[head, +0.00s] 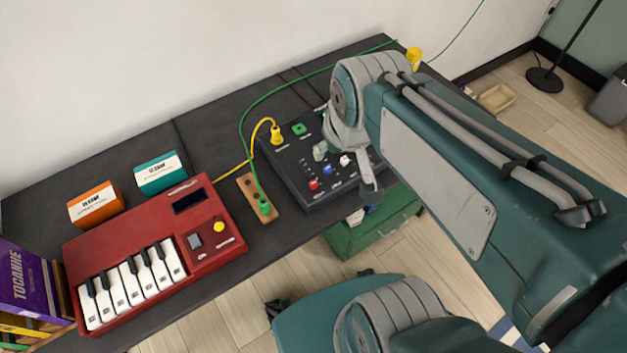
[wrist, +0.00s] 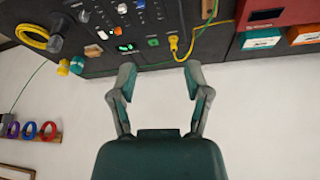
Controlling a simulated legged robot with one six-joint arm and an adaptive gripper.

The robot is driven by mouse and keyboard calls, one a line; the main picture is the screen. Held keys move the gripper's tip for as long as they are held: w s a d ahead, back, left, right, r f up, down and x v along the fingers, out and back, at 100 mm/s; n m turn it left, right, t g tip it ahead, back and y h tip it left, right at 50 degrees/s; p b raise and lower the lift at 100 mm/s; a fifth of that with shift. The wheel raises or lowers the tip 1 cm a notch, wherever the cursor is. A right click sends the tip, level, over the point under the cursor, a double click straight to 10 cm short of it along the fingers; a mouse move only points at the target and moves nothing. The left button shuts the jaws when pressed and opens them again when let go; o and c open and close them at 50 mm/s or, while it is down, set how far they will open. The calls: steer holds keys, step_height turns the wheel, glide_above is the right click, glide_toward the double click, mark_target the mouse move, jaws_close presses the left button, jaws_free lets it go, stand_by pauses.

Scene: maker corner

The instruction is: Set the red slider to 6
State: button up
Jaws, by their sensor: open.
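The dark control panel (head: 290,181) lies on the dark bench in the head view, partly covered by my arm. Its red slider (head: 313,184) has a red cap near the panel's front left, beside a blue cap (head: 328,170) and a white cap (head: 345,160). The scale numbers are too small to read. My gripper (wrist: 158,80) is open and empty in the wrist view, its fingers wide apart below the panel's edge. In the head view it is over the panel's right part, apart from the red cap. I cannot make out the red cap clearly in the wrist view.
A yellow plug (head: 277,135) with a cable stands in the panel's back left. A green cable runs to a wooden block (head: 252,190). A red keyboard (head: 215,213) is to the left, with orange (head: 95,204) and teal (head: 160,173) boxes behind. A green box (head: 375,232) is below the bench.

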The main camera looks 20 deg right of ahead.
steer(key=w+f+n+g, duration=0.1)
steer(key=w+f+g, duration=0.1)
steer(key=w+f, duration=0.5)
steer(key=n+g, duration=0.1)
steer(key=g, duration=0.1)
glide_above(314, 182)
step_height(314, 182, down, 9)
step_height(314, 182, down, 11)
steer(key=shift+r, duration=0.1)
jaws_close()
